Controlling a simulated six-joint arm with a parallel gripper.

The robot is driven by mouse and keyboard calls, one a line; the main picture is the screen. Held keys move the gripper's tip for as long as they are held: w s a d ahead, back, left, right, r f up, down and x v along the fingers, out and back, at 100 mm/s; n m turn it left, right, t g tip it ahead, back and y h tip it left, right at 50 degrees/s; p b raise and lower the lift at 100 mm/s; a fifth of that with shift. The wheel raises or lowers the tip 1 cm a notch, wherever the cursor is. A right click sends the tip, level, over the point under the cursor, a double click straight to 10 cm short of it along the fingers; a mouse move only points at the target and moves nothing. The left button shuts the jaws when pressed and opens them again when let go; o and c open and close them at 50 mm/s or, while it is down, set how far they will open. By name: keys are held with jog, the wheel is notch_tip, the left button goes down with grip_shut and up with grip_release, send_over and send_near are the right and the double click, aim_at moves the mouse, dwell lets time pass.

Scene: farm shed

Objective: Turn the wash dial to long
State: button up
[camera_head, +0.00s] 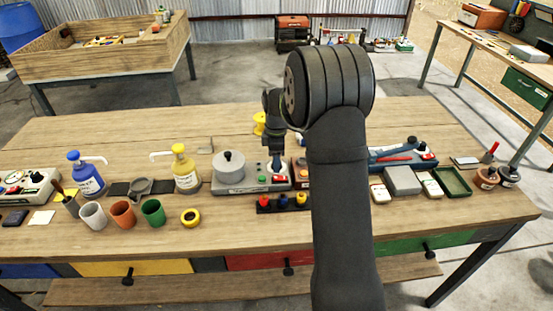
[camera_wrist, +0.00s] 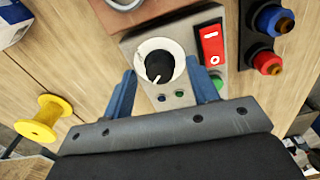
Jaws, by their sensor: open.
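The wash dial (camera_wrist: 157,66) is a black knob with a white pointer line on a round white face, on a grey panel in the wrist view. The pointer aims toward the bottom of that picture, and I cannot read any labels. My gripper (camera_wrist: 161,70) is open, its two blue fingers on either side of the dial face. I cannot tell whether they touch it. In the head view my gripper (camera_head: 276,164) is over the right part of the grey wash unit (camera_head: 222,188), beside its lidded round drum (camera_head: 230,174). My gripper partly hides the dial there.
A red rocker switch (camera_wrist: 211,44) and a green button (camera_wrist: 217,82) sit close to the right finger. A rack with red, blue and yellow knobs (camera_head: 283,202) stands in front. A yellow pump bottle (camera_head: 185,172) stands left, a yellow spool (camera_wrist: 43,118) behind.

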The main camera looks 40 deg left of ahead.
jog(key=shift+f, duration=0.25)
jog(key=c, duration=1)
jog(key=shift+o, duration=0.2)
